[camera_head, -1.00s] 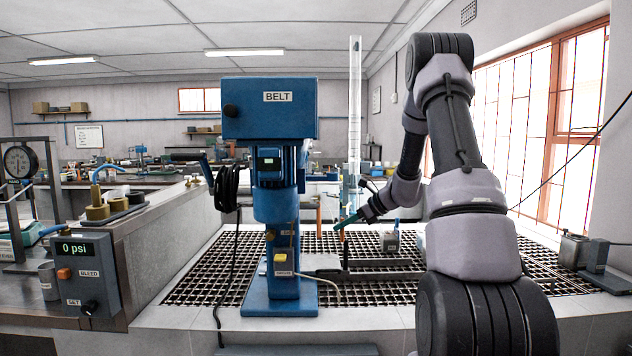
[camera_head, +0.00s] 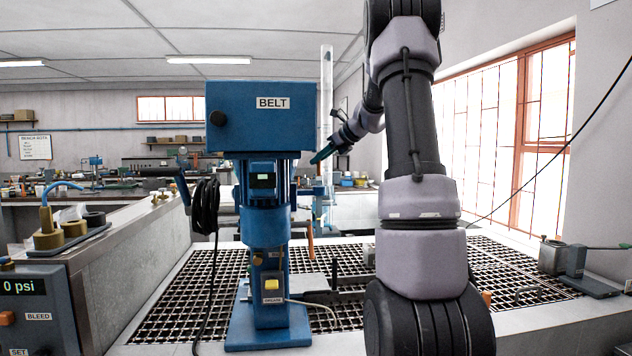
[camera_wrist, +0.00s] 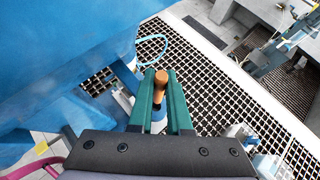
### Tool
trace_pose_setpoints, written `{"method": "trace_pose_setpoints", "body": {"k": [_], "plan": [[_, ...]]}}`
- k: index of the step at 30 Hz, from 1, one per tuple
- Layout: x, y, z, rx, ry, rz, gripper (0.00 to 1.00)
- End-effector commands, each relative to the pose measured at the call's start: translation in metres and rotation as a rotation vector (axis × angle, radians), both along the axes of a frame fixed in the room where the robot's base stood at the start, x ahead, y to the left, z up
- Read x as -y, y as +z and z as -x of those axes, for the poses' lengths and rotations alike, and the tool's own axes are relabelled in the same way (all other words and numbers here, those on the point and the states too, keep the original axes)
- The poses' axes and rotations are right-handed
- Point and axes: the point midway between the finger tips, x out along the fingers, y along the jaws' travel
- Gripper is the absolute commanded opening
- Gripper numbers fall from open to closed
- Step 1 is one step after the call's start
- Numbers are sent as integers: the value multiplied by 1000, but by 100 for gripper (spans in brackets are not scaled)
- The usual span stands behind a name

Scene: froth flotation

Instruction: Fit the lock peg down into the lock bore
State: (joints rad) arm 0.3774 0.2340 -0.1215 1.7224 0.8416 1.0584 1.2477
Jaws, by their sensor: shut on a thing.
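My gripper (camera_wrist: 160,105) has two green fingers, shut on an orange-brown round peg (camera_wrist: 161,78) whose end shows between the fingertips in the wrist view. I take this as the lock peg. In the head view my gripper (camera_head: 319,156) is raised just right of the blue machine head, in front of the clear tube; the peg cannot be made out there. The blue flotation machine (camera_head: 262,220) stands on the grating, and its blue body (camera_wrist: 60,50) fills the left of the wrist view. I cannot make out the lock bore in either view.
A tall clear tube (camera_head: 327,80) rises behind my gripper. An orange handle (camera_head: 310,238) sits beside the machine column. A black cable coil (camera_head: 205,207) hangs at its left. The grating (camera_head: 190,285) is mostly open. A grey pot (camera_head: 552,257) stands at the right.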

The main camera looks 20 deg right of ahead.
Motion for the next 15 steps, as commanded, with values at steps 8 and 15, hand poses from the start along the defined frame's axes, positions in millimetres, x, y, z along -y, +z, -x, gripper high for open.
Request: {"method": "trace_pose_setpoints", "body": {"k": [8, 15], "plan": [[0, -27, 0, -1, 0, -1, 0], [0, -55, 0, -1, 0, -1, 0]]}}
